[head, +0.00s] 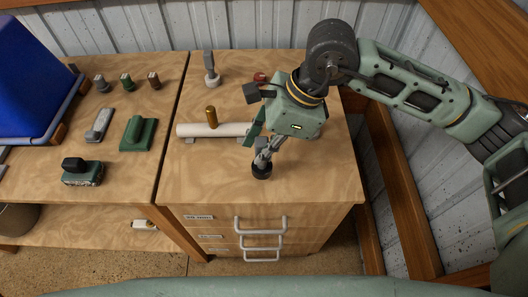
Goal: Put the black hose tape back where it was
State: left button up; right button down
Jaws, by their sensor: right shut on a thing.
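My right gripper (263,159) reaches in from the right over the wooden drawer cabinet (310,185). It points down and is shut on the black hose tape (261,172), a small dark roll near the front of the cabinet top. I cannot tell whether the roll touches the top or is slightly above it. The fingers cover part of the roll. My left gripper is not in view.
A white pipe (200,130) with a brass piece (211,116) lies left of my gripper. A grey upright tool (210,70) and a red item (260,77) stand behind. The left bench holds a blue bin (35,75) and several small tools. The cabinet's front-left top is clear.

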aim_at(262, 173)
notch_tip(262, 173, down, 3)
jog(key=shift+f+p, duration=0.2)
jog(key=shift+p, duration=0.45)
jog(key=shift+f, duration=0.2)
jog(key=shift+f+b, duration=0.2)
jog(key=shift+b, duration=0.1)
jog(key=c, duration=1.5)
grip_release()
jog(key=shift+c, duration=0.2)
jog(key=shift+r, duration=0.1)
